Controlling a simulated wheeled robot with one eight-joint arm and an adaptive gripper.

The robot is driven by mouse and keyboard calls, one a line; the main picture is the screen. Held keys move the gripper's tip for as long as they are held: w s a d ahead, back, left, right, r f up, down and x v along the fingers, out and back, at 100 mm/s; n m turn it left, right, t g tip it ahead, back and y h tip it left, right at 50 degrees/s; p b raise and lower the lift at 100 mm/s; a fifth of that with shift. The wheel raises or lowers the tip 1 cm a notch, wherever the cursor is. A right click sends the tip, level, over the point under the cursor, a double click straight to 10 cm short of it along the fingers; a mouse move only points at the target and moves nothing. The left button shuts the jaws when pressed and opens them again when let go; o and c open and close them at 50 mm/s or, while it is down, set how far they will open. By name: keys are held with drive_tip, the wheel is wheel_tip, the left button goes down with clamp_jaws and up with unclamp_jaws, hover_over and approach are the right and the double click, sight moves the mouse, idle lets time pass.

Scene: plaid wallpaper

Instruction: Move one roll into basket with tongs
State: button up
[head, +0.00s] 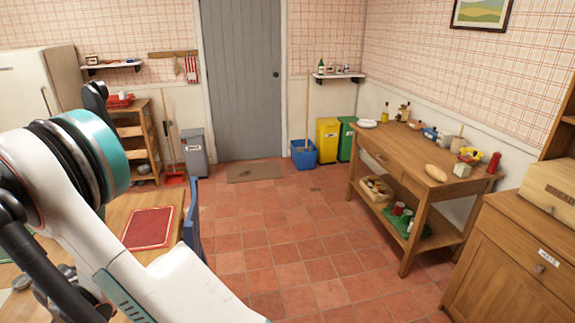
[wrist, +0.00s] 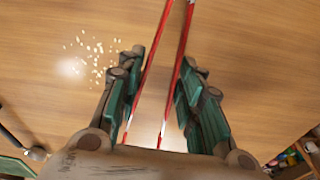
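In the wrist view, red-edged tongs (wrist: 150,75) run lengthwise between the two fingers of my gripper (wrist: 163,58), over a wooden surface. Their upper end leaves the picture and their lower end reaches my palm. The right finger is close against one tong arm; a narrow gap seems to show at the left. I cannot tell whether the tongs are gripped. My gripper is out of sight in the head view. There, a pale brown roll-like loaf (head: 436,173) lies on the right table (head: 400,150). A basket (head: 366,194) with things in it stands on that table's lower shelf.
Pale crumbs (wrist: 90,50) lie left of my fingers. In the head view, a red board (head: 149,228) lies on the near left table, with a blue chair (head: 191,220) beside it. A bread box (head: 552,190) stands on the right cabinet. The tiled floor between is clear.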

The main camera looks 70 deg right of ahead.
wheel_tip(320, 180, up, 6)
drive_tip(key=p, duration=0.2)
drive_tip(key=shift+p, duration=0.35)
drive_tip(key=s+r+m+b, duration=0.3)
drive_tip(key=s+r+m, duration=0.2)
drive_tip(key=r, duration=0.4)
drive_tip(key=shift+s+d+m+h, duration=0.3)
drive_tip(key=shift+d+m, duration=0.15)
drive_tip(key=shift+m, duration=0.25)
drive_tip(key=shift+a+r, duration=0.1)
